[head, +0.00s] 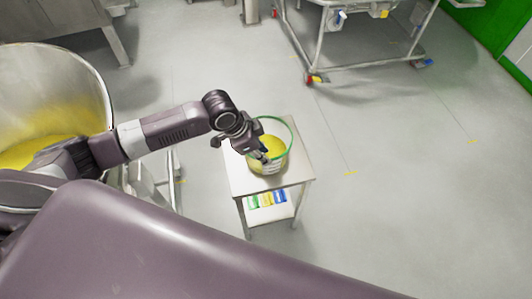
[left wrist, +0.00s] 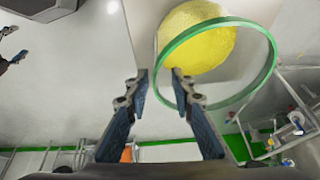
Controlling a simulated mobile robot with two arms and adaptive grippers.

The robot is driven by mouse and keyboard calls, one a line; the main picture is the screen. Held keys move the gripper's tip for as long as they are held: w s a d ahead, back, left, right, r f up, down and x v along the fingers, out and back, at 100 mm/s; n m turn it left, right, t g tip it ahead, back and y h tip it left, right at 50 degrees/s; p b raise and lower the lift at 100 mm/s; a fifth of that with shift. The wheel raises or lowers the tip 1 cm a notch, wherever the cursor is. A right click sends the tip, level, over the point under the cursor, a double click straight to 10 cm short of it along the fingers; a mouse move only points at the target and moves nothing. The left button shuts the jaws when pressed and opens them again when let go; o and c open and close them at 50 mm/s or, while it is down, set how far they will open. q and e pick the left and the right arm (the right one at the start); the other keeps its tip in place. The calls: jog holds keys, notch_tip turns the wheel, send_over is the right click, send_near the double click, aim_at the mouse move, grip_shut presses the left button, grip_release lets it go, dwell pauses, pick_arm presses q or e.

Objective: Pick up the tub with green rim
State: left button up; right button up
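The tub with green rim (head: 274,146) stands upright on a small pale table (head: 236,180). It has clear-looking walls and yellow contents. My left gripper (head: 259,154) is at the tub's left front side, just at the rim. In the left wrist view the tub (left wrist: 203,48) is at the upper right. My left gripper (left wrist: 158,76) is open there, and the left edge of the green rim shows between its fingers. I cannot tell whether a finger touches the tub. My right gripper (left wrist: 14,44) shows partly at the left wrist view's left edge, fingers apart and empty.
The table's lower shelf holds green, yellow and blue items (head: 267,200). A large metal vessel with yellow powder (head: 85,80) stands at the left. A wheeled metal frame (head: 345,70) is at the back. The floor on the right is clear.

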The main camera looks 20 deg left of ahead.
aim_at(272, 167)
pick_arm(q)
jog(key=shift+s+p+x, duration=0.2)
jog(key=shift+p+x, duration=0.3)
jog(key=shift+x, duration=3.25)
grip_shut()
jog(key=shift+w, duration=0.1)
